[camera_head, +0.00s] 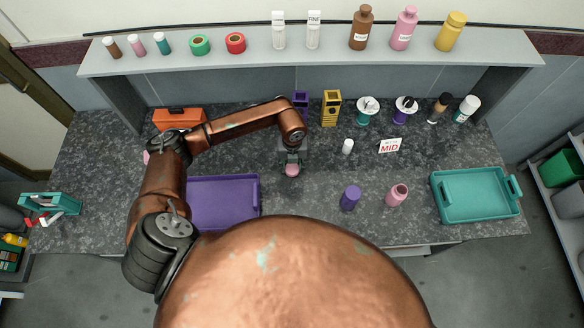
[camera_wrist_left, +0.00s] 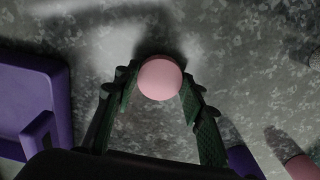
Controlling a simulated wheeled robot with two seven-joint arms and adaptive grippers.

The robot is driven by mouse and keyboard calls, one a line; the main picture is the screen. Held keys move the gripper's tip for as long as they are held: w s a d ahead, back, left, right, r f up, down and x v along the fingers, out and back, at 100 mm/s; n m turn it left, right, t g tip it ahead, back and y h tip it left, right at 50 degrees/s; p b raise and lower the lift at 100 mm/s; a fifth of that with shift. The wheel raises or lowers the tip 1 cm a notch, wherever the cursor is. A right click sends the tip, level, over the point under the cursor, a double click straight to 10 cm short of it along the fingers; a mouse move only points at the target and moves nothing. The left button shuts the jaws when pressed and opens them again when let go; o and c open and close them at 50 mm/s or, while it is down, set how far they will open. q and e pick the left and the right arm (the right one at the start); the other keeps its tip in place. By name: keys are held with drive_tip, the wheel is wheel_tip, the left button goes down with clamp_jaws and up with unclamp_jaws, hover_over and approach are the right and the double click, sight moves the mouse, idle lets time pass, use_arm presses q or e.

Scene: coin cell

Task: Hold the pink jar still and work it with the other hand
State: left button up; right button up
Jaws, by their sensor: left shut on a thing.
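My left gripper (camera_head: 292,163) is low over the middle of the dark speckled worktop. It is shut on a round pink thing, which I take to be the pink jar (camera_head: 292,171). In the left wrist view, its smooth round top (camera_wrist_left: 160,79) sits between the two green fingers; its lower part is hidden. A separate pink bottle with a narrower neck (camera_head: 397,196) stands to the right, beside a purple container (camera_head: 350,198). My right gripper is not in view.
A purple tray (camera_head: 225,208) lies left of the gripper, and a teal tray (camera_head: 474,218) lies at the far right. A small white bottle (camera_head: 347,147) and a MID card (camera_head: 390,146) stand behind. Part of my body covers the front edge.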

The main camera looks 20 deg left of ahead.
sight(292, 168)
use_arm(q)
drive_tip(key=shift+f, duration=0.7)
drive_tip(key=shift+f, duration=0.1)
drive_tip(key=o, duration=1.3)
wheel_tip(292, 168, up, 12)
drive_tip(key=shift+r, duration=0.15)
